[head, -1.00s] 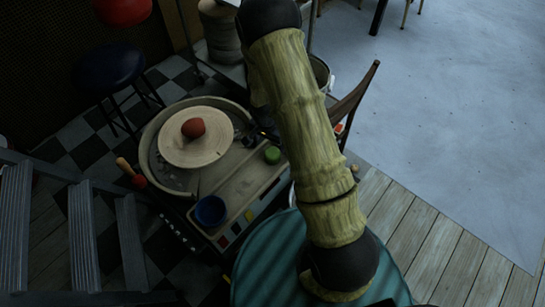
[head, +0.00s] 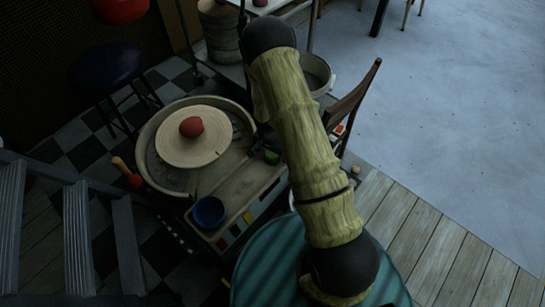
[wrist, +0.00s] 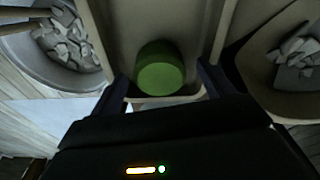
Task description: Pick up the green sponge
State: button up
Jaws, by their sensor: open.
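The green sponge (head: 272,157) lies at the far end of the beige tray of the pottery wheel, partly hidden by my arm and gripper in the head view. In the wrist view the sponge (wrist: 160,70) is a short, round green block near the tray's end wall. My gripper (wrist: 164,82) is open, with one dark finger on each side of the sponge's near end. It is empty; I cannot tell whether a finger touches the sponge. In the head view my gripper is small, dark and just above the sponge.
The wheel's disc (head: 200,150) carries a red-brown clay lump (head: 191,126). A blue bowl (head: 209,212) sits at the tray's near end. In the wrist view, containers of grey pieces stand left (wrist: 72,48) and right (wrist: 292,62). A wooden chair (head: 350,105) stands right of the wheel.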

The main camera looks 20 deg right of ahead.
jog(key=shift+f, duration=0.95)
jog(key=c, duration=1.1)
